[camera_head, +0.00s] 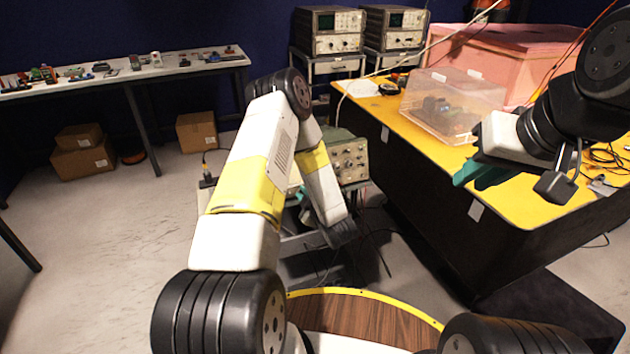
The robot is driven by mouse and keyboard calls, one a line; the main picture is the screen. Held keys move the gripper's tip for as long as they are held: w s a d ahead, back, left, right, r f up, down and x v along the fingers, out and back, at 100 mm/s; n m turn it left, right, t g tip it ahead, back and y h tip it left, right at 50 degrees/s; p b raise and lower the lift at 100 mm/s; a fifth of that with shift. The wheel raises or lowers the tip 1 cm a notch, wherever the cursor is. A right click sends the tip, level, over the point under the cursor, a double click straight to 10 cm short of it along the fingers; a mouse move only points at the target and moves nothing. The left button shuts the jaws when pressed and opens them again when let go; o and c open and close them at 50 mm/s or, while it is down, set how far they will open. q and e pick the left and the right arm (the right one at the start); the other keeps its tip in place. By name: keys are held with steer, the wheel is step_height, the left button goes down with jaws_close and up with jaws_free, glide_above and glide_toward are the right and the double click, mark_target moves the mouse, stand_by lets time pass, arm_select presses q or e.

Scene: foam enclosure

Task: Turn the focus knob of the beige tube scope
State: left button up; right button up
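A greenish-beige scope (350,160) with knobs on its front panel stands on a cart in the middle, partly hidden behind my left arm. I cannot tell which knob is for focus. Its screen is not visible to me. My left gripper (302,192) shows only as a bit of teal beside my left forearm, close to the scope's front in the picture. Whether it touches the scope or how its fingers stand is hidden. My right gripper (482,174) has teal fingers over the near edge of the yellow table, away from the scope. Its opening is not clear.
Two more scopes (329,31) (396,28) stand on carts at the back. The yellow-topped table (520,205) on the right holds a clear plastic box (452,100) and a pink foam box (500,55). Cables hang by the middle cart. Floor (100,240) at left is clear.

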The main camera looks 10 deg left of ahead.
arm_select(q)
jaws_close()
steer(key=shift+m, duration=0.6)
steer(key=o, duration=0.7)
jaws_free()
steer(key=v, duration=0.8)
steer(key=shift+a, duration=0.1)
